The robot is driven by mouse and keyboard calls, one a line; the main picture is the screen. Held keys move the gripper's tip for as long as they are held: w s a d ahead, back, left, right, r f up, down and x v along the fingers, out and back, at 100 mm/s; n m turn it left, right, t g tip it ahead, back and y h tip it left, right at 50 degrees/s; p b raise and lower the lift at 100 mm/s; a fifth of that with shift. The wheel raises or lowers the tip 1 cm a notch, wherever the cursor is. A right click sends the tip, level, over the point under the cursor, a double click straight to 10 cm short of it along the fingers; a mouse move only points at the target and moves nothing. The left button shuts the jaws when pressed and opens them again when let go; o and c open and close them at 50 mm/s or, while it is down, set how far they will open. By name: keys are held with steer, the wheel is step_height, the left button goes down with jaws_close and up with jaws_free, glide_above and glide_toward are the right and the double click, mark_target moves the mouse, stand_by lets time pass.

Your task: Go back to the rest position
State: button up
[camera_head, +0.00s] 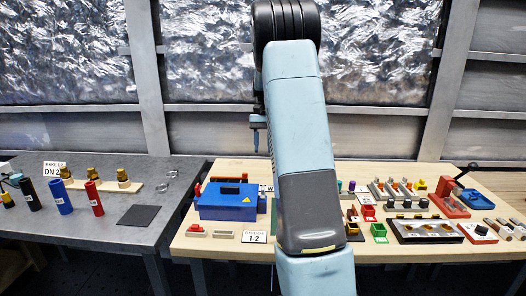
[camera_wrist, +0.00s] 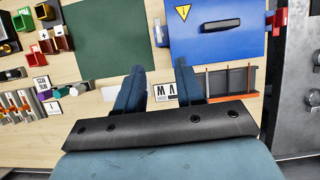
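My gripper (camera_wrist: 159,68) shows in the wrist view with its two blue fingers apart and nothing between them. It hangs above the wooden workbench (camera_head: 190,244), over bare wood between a dark green mat (camera_wrist: 105,38) and a blue box (camera_wrist: 215,40) with a warning sign. In the head view my arm rises through the middle, and part of my gripper shows to its left, pointing down above the bench. My arm hides part of the bench top there.
The blue box (camera_head: 226,203) stands on the bench left of my arm. Red and green bins (camera_head: 379,232), holders and a red press (camera_head: 450,199) fill the right side. A grey table (camera_head: 90,225) at left holds coloured cylinders (camera_head: 61,196) and a dark square pad (camera_head: 140,215).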

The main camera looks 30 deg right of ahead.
stand_by(0.4)
steer(key=s+a+r+n+t+h, duration=0.2)
steer(key=s+a+r+n+t, duration=0.15)
steer(key=s+a+r, duration=0.9)
steer(key=s+a+f+n+t, duration=0.1)
steer(key=s+a+f+t, duration=0.1)
steer(key=s+a, duration=0.3)
steer(key=s+a+f+n+t, duration=0.2)
steer(key=s+a, duration=0.3)
steer(key=s, duration=0.8)
steer(key=shift+s+t, duration=0.35)
steer(key=shift+t, duration=0.5)
